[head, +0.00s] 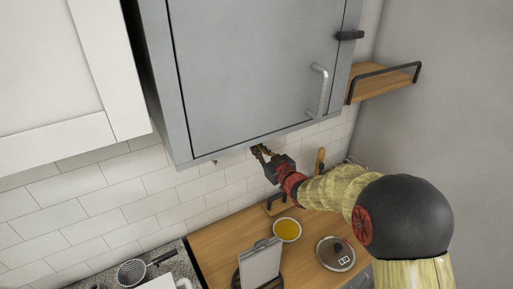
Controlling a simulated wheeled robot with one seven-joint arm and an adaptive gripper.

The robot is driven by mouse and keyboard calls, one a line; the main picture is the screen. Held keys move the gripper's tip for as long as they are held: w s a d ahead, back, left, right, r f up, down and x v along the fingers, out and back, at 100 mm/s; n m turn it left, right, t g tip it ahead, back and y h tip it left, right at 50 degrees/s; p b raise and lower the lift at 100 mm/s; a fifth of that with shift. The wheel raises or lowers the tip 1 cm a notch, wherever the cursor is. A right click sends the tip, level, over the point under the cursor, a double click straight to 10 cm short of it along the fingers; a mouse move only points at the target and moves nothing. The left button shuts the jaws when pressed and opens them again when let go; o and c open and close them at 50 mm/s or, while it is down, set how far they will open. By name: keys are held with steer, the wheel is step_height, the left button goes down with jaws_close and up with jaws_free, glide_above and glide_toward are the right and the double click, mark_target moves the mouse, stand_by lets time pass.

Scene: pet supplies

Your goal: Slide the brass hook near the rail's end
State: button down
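My gripper (262,151) reaches in from the right, with its fingertips just under the lower edge of the grey wall cabinet (250,75). A small brass-coloured glint shows at the fingers; I cannot tell whether it is the hook or part of the gripper. A tiny hook-like piece (214,161) hangs under the cabinet edge, left of my gripper and apart from it. The rail cannot be made out; the cabinet's lower edge may hide it. The fingers are too small to tell whether they are open or shut.
Below is a wooden counter (215,240) with a yellow-filled bowl (287,230), a lidded round pot (335,254) and a grey upright panel (260,264). A strainer (132,272) lies at left. A wooden shelf (380,83) with a black rail is at right.

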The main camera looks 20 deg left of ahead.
steer(key=w+d+b, duration=0.1)
steer(key=w+d, duration=0.4)
steer(key=w, duration=0.1)
steer(key=shift+w+d, duration=0.3)
steer(key=shift+d, duration=0.05)
steer(key=c, duration=2)
jaws_free()
steer(key=shift+o, duration=0.2)
steer(key=v, duration=1.2)
